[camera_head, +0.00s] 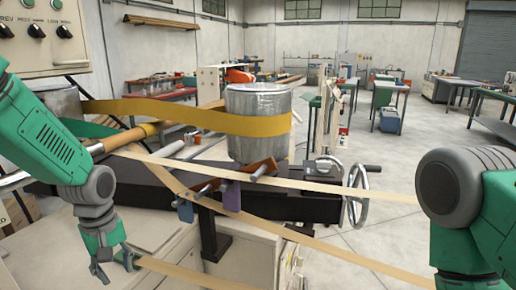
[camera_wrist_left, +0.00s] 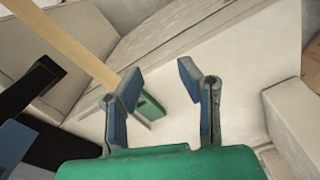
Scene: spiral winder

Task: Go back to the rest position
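My left gripper (camera_head: 114,268) hangs at the lower left in the head view, above the pale machine top. The left wrist view shows the same gripper (camera_wrist_left: 160,82) with its two fingers spread apart and nothing between them. A small green piece (camera_wrist_left: 150,107) lies just beyond the left finger, beside the end of a tan strip (camera_wrist_left: 72,45). Whether the finger touches it I cannot tell. My right arm shows at the right edge in the head view. Its gripper is out of view.
A spiral winder stands in front, with a silver drum (camera_head: 259,105), a yellow belt (camera_head: 190,115) around it and a handwheel (camera_head: 357,195). Tan strips cross the foreground. A control panel (camera_head: 40,35) is at upper left. Open floor (camera_head: 415,140) lies to the right.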

